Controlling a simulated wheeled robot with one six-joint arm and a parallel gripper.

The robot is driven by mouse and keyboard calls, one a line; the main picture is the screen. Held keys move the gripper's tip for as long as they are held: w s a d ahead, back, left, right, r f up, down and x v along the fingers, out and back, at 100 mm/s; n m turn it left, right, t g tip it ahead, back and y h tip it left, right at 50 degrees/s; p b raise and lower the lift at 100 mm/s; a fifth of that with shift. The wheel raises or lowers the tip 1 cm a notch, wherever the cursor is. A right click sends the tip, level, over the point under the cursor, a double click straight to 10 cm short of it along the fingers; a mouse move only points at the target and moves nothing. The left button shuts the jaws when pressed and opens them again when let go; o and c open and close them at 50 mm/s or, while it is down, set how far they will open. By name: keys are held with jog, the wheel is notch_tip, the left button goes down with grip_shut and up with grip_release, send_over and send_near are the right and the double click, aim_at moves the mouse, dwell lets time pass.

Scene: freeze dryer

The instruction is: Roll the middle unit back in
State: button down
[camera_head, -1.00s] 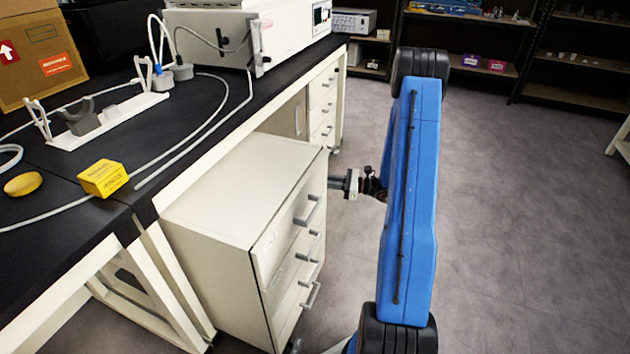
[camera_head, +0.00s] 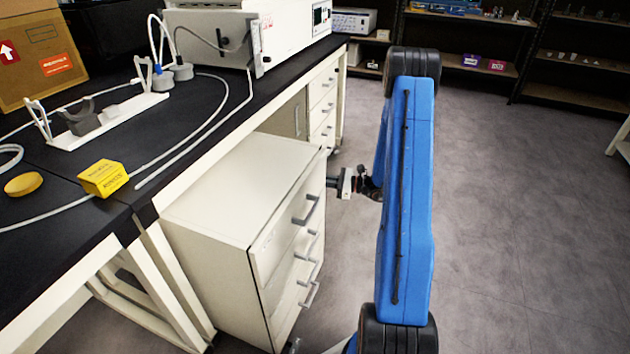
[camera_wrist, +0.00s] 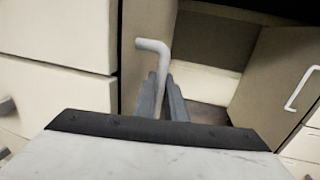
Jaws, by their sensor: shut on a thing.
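A cream drawer unit (camera_head: 235,190) stands out from under the black bench, its drawer fronts and grey handles facing right. Whether this is the middle unit I cannot tell for sure. My gripper (camera_head: 336,184) is at the far side of its front, with its fingertips hidden behind the unit. In the wrist view my gripper (camera_wrist: 160,92) is shut on a grey bent handle (camera_wrist: 152,45), on a narrow cream panel (camera_wrist: 148,18). Drawer fronts (camera_wrist: 55,35) lie left of it. An opening and a cream door (camera_wrist: 275,75) with its own handle lie to the right.
The black bench top (camera_head: 190,120) carries a white instrument (camera_head: 285,38), tubing and a yellow box (camera_head: 103,178). Another drawer unit (camera_head: 322,105) is under the bench's far end. Shelves (camera_head: 470,70) stand at the back. Grey floor (camera_head: 510,200) to the right is clear.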

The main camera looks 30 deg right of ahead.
jog(key=w+d+x, duration=0.1)
jog(key=w+x, duration=0.1)
jog(key=x, duration=1.1)
jog(key=w+d+x, duration=0.2)
jog(key=x, duration=1.2)
jog(key=shift+w, duration=0.25)
jog(key=shift+d+r, duration=0.1)
jog(key=c, duration=2.1)
grip_release()
jog(key=v, duration=1.7)
jog(key=shift+d, duration=0.1)
